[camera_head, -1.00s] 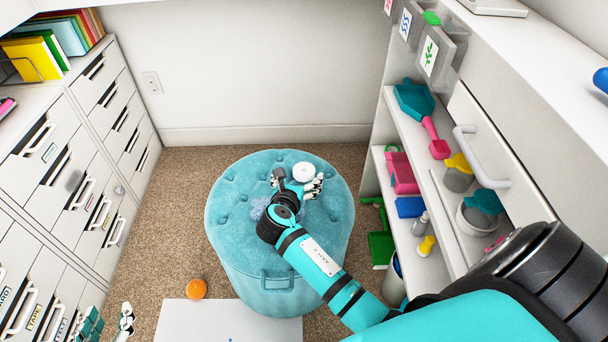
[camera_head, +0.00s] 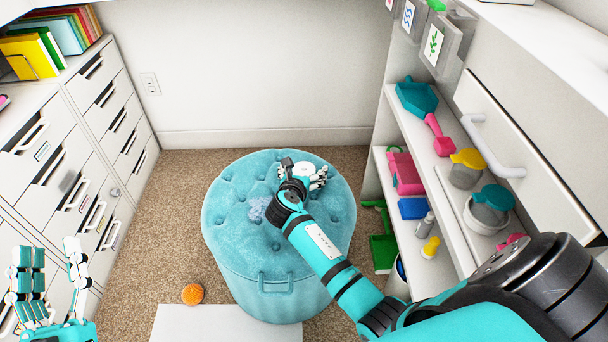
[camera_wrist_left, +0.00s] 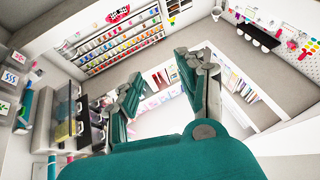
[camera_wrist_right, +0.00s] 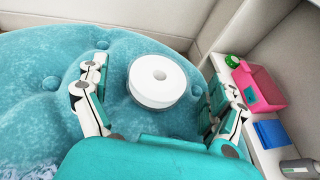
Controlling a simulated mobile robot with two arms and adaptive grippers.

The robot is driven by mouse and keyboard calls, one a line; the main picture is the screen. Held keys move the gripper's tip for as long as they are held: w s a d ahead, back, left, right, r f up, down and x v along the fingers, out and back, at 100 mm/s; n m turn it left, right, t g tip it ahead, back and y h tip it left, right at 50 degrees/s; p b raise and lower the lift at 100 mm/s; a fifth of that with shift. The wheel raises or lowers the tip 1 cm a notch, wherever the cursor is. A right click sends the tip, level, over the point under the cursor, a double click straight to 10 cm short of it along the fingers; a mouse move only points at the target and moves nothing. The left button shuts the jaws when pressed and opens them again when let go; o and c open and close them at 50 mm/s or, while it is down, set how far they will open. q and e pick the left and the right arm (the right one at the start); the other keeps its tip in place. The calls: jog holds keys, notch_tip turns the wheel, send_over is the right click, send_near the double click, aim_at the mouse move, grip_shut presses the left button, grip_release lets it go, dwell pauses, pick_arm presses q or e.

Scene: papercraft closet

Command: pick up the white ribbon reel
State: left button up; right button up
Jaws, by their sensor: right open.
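The white ribbon reel (camera_wrist_right: 158,80) lies flat on the teal tufted ottoman (camera_wrist_right: 40,115) in the right wrist view. In the head view the reel (camera_head: 304,170) is partly hidden by my right gripper (camera_head: 305,178), which is over the ottoman (camera_head: 235,220). In the right wrist view my right gripper (camera_wrist_right: 160,100) is open, with its fingers on either side of the reel and no visible contact. My left gripper (camera_head: 52,265) is raised at the lower left of the head view, its fingers apart and empty. It also shows in the left wrist view (camera_wrist_left: 165,95).
Drawer cabinets (camera_head: 60,170) stand at left. Shelves at right hold a pink box (camera_head: 404,172), a blue box (camera_head: 412,208) and several containers. Carpet is clear left of the ottoman.

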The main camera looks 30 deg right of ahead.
jog(key=shift+x, duration=0.8)
jog(key=c, duration=1)
pick_arm(q)
jog(key=s+r+t, duration=0.2)
jog(key=r, duration=0.1)
jog(key=shift+s+a+h, duration=0.1)
jog(key=shift+h, duration=0.2)
pick_arm(e)
jog(key=shift+c, duration=1.1)
